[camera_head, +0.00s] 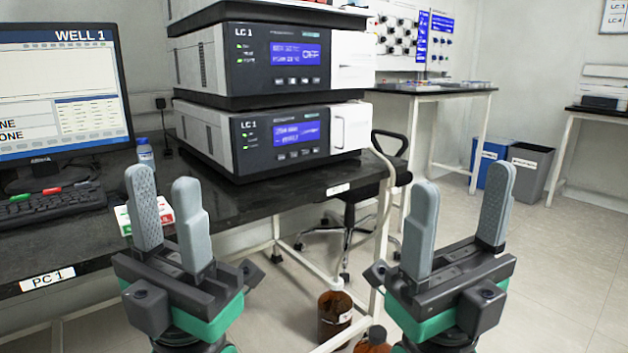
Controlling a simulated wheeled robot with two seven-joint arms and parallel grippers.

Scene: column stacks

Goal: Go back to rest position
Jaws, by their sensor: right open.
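My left gripper (163,180) stands upright at the lower left, in front of the black bench (300,189). Its two grey fingers are apart, with nothing held between them. My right gripper (461,174) stands upright at the lower right, over the open floor. Its fingers are wide apart and empty. The two grippers are well apart from each other. My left gripper partly hides a small white, red and green box (124,220) on the bench.
A stack of LC 1 instruments (285,139), a monitor (62,95), a keyboard (50,205) and a small bottle (145,152) stand on the bench. Brown bottles (335,315) stand low between the grippers. A chair (350,215) is behind.

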